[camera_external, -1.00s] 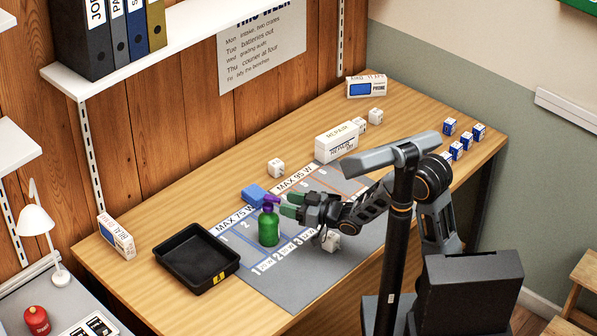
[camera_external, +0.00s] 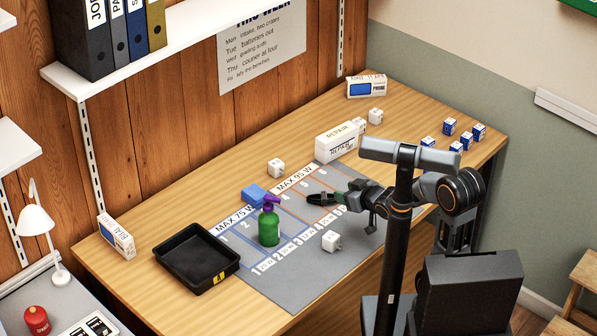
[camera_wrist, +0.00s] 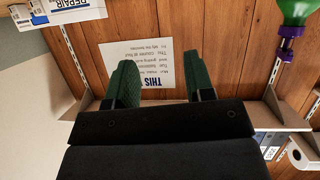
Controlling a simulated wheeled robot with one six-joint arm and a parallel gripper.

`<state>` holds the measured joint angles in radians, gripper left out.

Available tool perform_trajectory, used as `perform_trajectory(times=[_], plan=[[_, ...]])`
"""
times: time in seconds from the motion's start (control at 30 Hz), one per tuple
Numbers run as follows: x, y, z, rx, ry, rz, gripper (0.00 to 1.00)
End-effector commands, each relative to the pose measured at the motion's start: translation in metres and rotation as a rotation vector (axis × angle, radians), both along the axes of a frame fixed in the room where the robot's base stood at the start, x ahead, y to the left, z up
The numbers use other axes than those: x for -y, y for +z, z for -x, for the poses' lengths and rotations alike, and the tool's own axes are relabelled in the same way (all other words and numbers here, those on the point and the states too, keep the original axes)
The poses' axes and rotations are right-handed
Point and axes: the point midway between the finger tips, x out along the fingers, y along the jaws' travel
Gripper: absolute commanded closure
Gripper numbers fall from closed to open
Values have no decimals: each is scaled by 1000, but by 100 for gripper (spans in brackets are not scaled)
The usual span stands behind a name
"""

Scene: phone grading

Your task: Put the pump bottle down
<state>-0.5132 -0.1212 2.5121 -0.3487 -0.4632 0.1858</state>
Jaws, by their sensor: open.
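The pump bottle (camera_external: 269,227) is green with a purple pump top. It stands upright on the grey grading mat (camera_external: 300,283), in front of a blue block (camera_external: 254,195). My gripper (camera_external: 322,194) is open and empty, to the right of the bottle and clear of it, above the mat. In the wrist view my gripper's two green-padded fingers (camera_wrist: 160,70) are apart with nothing between them. The bottle (camera_wrist: 296,10) shows upside down at that view's top right corner, partly cut off.
A black tray (camera_external: 176,278) lies left of the mat. A small white cube (camera_external: 331,241) is on the mat, and another white cube (camera_external: 276,168) is behind it. A REPAIR box (camera_external: 338,142) stands farther back. Several blue-and-white boxes (camera_external: 450,127) are at the right end.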

Motion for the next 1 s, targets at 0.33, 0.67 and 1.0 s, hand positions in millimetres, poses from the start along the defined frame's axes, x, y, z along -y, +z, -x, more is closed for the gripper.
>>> perform_trajectory(times=[0.33, 0.67, 1.0], plan=[[188, -14, 35, -569, -567, 255, 51], [227, -11, 99, -896, -682, 263, 51], [228, -10, 105, -924, -684, 263, 51]])
